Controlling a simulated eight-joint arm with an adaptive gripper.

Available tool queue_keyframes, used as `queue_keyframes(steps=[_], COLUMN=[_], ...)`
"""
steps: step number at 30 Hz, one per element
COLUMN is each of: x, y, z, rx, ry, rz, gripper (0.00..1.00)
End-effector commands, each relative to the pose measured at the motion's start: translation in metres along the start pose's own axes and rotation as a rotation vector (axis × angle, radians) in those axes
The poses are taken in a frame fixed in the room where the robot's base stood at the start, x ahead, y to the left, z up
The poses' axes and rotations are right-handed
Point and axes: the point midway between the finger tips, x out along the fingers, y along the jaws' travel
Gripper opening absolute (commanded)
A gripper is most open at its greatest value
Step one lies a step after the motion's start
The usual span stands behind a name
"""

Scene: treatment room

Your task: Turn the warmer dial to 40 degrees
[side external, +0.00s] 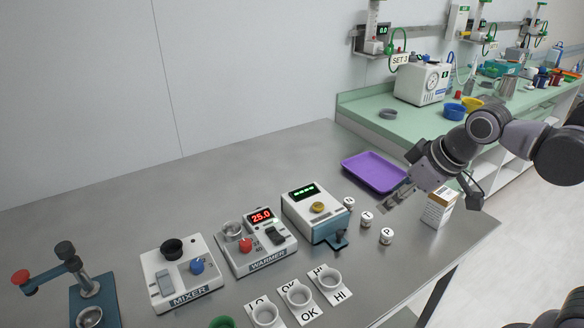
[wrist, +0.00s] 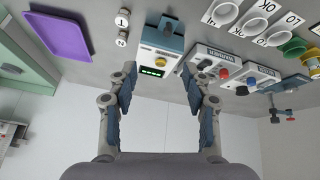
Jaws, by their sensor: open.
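The white warmer (side external: 262,262) stands on the steel table with a red display reading 25.0. It carries a red knob (side external: 246,245), a black rocker-like control (side external: 274,235) and a small metal cup (side external: 232,231). My gripper (side external: 397,198) is open and empty, above the right part of the table near the purple tray, well to the right of the warmer and apart from it. In the wrist view the two fingers of my gripper (wrist: 160,92) are spread wide. The warmer (wrist: 210,60) shows there beyond the right finger, with its red knob (wrist: 224,73). The dial's scale marks are too small to read.
A cream device (side external: 308,205) with a green display stands between the warmer and my gripper. The mixer (side external: 182,280) is left of the warmer. Small labelled jars (side external: 367,219), a carton (side external: 438,207) and the purple tray (side external: 374,171) are near my gripper. Labelled cups (side external: 299,294) stand in front.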

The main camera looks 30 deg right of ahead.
Motion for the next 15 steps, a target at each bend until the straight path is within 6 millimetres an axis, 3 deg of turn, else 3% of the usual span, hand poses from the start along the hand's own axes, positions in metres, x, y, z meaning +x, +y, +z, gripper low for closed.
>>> queue_keyframes(steps=[3, 15], x=[0.002, 0.035], y=[-0.01, -0.064], z=[-0.036, -0.132], rx=[-0.152, -0.663], ry=[-0.046, -0.181], rz=[-0.035, -0.17], gripper=[0.49, 0.49])
